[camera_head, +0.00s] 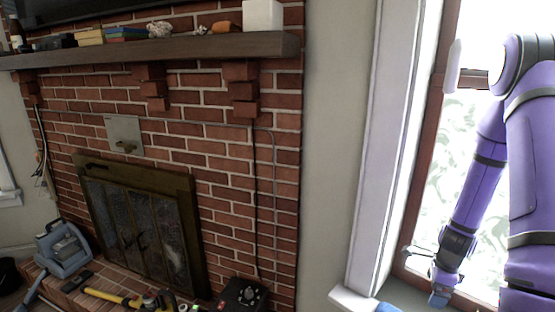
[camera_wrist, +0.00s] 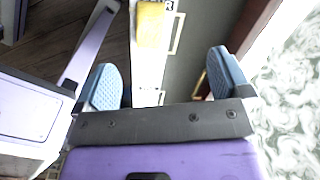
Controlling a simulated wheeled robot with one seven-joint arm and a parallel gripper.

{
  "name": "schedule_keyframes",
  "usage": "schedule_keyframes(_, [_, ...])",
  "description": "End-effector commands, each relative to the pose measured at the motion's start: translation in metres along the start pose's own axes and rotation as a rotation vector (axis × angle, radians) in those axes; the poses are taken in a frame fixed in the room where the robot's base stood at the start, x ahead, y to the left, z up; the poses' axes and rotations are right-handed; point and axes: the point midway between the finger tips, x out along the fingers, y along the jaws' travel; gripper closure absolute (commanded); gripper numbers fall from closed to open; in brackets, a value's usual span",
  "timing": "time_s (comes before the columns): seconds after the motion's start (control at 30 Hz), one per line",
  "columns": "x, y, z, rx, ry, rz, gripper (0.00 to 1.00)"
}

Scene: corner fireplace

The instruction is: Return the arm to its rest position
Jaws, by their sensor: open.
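My purple arm stands at the right of the head view, bent down in front of the bright window. My gripper (camera_head: 430,275) is low by the window's bottom corner, near the white sill (camera_head: 352,300). In the wrist view my gripper (camera_wrist: 165,80) shows two blue finger pads set wide apart, with nothing held between them. A pale ledge or sill (camera_wrist: 150,68) lies beyond the fingers. A yellow block-like thing (camera_wrist: 155,24) is on or over it, ahead of the fingers and apart from them.
The window frame (camera_head: 422,160) stands close beside my arm. A brick fireplace (camera_head: 222,170) with a wooden mantel (camera_head: 200,47) fills the left. Several tools, including a yellow-handled one (camera_head: 105,295), lie on the hearth. A blue thing (camera_head: 387,307) shows at the bottom edge.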

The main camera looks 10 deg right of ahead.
Motion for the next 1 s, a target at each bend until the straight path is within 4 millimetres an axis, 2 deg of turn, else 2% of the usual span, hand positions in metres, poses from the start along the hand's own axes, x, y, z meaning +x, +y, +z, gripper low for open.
schedule_keyframes(0.03, [-0.018,-0.003,0.010,-0.059,-0.008,-0.017,0.04])
schedule_keyframes(0.2, [-0.070,-0.006,0.041,-0.271,-0.029,-0.057,0.04])
schedule_keyframes(0.47, [-0.146,0.007,0.083,-0.595,-0.045,-0.118,0.04])
schedule_keyframes(0.77, [-0.228,0.042,0.120,-0.966,-0.038,-0.190,0.04])
schedule_keyframes(1.0, [-0.285,0.082,0.139,-1.256,-0.014,-0.246,0.04])
